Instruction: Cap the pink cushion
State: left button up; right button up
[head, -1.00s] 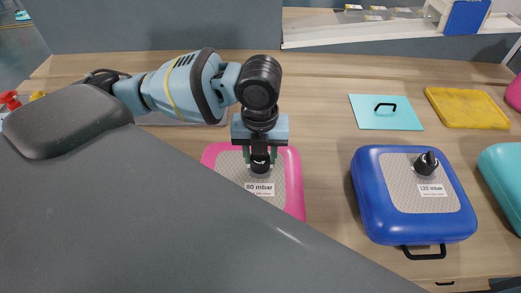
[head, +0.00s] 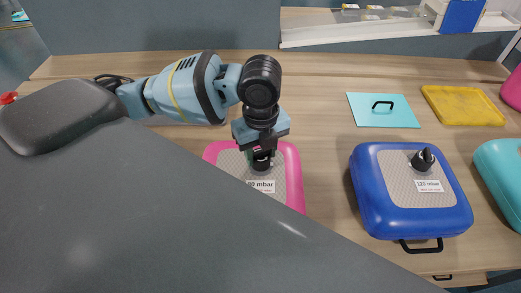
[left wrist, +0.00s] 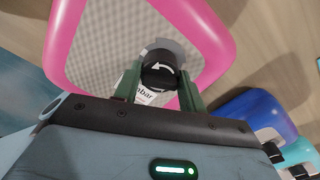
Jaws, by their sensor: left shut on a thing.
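The pink cushion (head: 292,170) lies on the wooden bench, its lower left hidden behind a dark grey part in the foreground. It has a grey textured top and a white label reading mbar, partly covered. My left gripper (head: 261,155) points down over the cushion, shut on a black cap (head: 261,163) at the valve spot. In the left wrist view the cap (left wrist: 159,70) shows a white curved arrow and sits between the two green fingers of the gripper (left wrist: 158,84), above the pink cushion (left wrist: 205,30). Whether the cap is seated cannot be told. My right gripper is out of view.
A blue cushion (head: 365,205) with a black cap (head: 423,159) and a 120 mbar label stands to the right. A teal cushion (head: 505,180) is at the right edge. Behind lie a turquoise plate (head: 365,113) with a handle and a yellow tray (head: 462,105).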

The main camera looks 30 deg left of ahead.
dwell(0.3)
pick_arm(q)
jog(key=n, duration=0.5)
dwell(0.4)
jog(key=n, duration=0.4)
jog(key=shift+n, duration=0.4)
jog(key=o, duration=1)
jog(key=shift+o, duration=0.2)
